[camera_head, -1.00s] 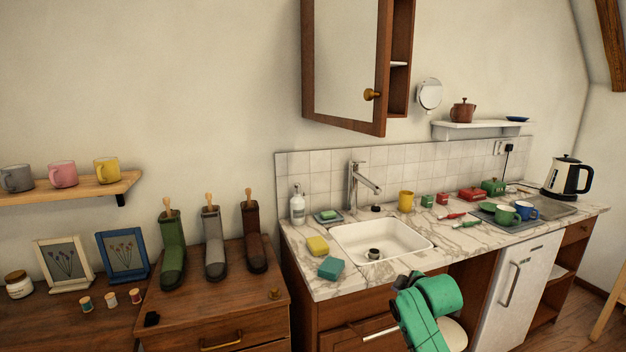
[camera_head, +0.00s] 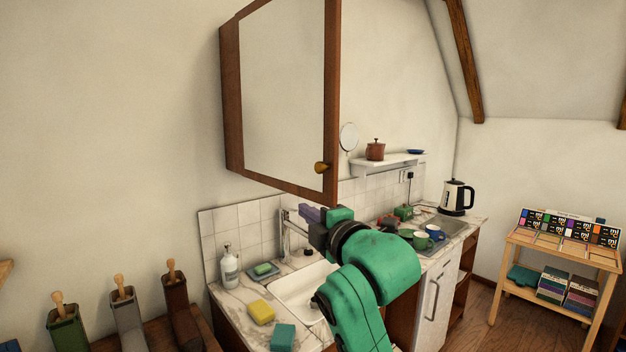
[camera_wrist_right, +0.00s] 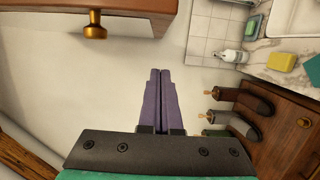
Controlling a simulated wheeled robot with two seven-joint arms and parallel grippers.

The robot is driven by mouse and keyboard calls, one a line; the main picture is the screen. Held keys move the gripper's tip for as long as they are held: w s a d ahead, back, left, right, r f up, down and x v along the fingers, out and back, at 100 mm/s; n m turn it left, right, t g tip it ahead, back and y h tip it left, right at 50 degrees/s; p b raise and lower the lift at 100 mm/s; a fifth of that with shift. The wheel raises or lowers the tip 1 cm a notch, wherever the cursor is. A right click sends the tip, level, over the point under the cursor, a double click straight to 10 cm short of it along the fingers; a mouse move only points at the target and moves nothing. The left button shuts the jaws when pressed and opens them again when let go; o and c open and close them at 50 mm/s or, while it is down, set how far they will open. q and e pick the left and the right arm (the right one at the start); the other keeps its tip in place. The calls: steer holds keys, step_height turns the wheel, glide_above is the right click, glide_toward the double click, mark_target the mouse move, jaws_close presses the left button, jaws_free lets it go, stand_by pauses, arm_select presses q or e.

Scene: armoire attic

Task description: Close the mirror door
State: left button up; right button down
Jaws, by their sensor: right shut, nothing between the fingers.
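The mirror door (camera_head: 285,95) is a mirror in a brown wooden frame on a wall cabinet above the sink. It stands ajar, with its right edge swung out from the wall. A brass knob (camera_head: 321,168) sits low on its right side; it also shows in the right wrist view (camera_wrist_right: 95,25). The cabinet interior is hidden behind the door. My right gripper (camera_head: 305,211) is shut and empty, with purple fingers. It is just below the door's lower right part, apart from the knob. In the right wrist view its fingertips (camera_wrist_right: 160,72) touch each other. My left gripper is out of view.
Below are the tiled backsplash (camera_head: 215,235), tap (camera_head: 286,235), sink (camera_head: 290,291), soap bottle (camera_head: 229,267) and yellow sponge (camera_head: 261,312). A small shelf (camera_head: 385,165) with a brown pot and round mirror (camera_head: 348,137) are right of the door. Wall left of the cabinet is clear.

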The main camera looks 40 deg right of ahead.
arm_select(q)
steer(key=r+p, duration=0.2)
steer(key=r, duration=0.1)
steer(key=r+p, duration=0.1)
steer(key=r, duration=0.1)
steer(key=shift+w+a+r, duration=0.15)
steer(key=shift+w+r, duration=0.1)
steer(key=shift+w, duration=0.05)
arm_select(e)
steer(key=w+d, duration=0.3)
steer(key=d, duration=0.2)
steer(key=shift+w+d, duration=0.15)
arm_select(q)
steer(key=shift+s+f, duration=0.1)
arm_select(e)
steer(key=shift+w, duration=0.1)
